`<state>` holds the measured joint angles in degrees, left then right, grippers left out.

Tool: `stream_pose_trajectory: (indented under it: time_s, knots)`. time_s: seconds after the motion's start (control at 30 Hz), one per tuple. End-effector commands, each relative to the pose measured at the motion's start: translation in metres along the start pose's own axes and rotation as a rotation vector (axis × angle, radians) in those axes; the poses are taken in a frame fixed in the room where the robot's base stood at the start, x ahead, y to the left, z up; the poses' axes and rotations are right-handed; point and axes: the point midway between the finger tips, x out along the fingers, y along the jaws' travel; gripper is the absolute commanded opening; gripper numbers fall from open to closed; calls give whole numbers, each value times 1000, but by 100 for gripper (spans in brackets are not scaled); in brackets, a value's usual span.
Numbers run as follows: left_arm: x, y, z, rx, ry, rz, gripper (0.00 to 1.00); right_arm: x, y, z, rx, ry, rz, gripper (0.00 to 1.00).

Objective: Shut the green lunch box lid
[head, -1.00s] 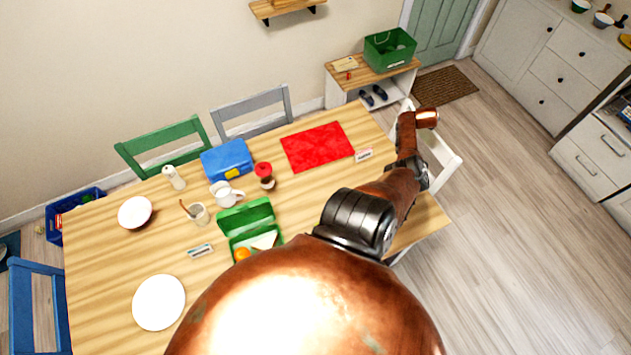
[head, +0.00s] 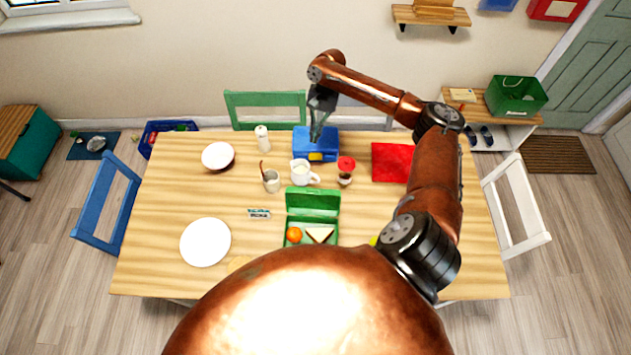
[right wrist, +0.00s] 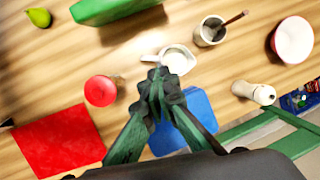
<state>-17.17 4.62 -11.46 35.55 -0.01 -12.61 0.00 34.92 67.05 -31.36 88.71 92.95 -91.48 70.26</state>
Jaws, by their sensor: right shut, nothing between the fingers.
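The green lunch box (head: 297,238) stands on the table with its lid (head: 313,203) raised at the back. An orange (head: 293,234) and a sandwich (head: 320,234) lie in it. In the right wrist view the green box (right wrist: 110,8) shows at the top edge, partly cut off. My right gripper (head: 317,138) is shut and empty. It hangs over the blue lunch box (head: 302,140), behind the green one and apart from it. The gripper's fingertips (right wrist: 158,82) appear near the white jug in the right wrist view. My left gripper is not in view.
A white jug (head: 301,171), a cup with a spoon (head: 271,182) and a red-topped shaker (head: 346,168) stand between the two boxes. A red mat (head: 390,162) lies to the right. A plate (head: 206,242) and a bowl (head: 218,156) are on the left.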

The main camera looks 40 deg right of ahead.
Motion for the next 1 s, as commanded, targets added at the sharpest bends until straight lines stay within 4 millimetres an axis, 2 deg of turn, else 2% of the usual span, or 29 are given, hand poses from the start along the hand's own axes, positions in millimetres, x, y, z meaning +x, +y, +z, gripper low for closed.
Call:
stream_pose_trajectory:
  time_s: [0.03,0.1,0.2,0.37,0.8,1.0]
  knots:
    - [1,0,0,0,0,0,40,3,2,19,-23,-34,53,0]
    - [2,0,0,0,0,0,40,6,7,39,-40,-74,109,0]
    - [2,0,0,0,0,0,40,11,12,54,-52,-106,154,0]
    - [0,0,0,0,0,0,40,25,17,60,-53,-118,167,0]
    - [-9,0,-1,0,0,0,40,110,30,69,-53,-117,163,0]
    - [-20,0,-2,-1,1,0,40,111,33,97,-55,-114,162,0]
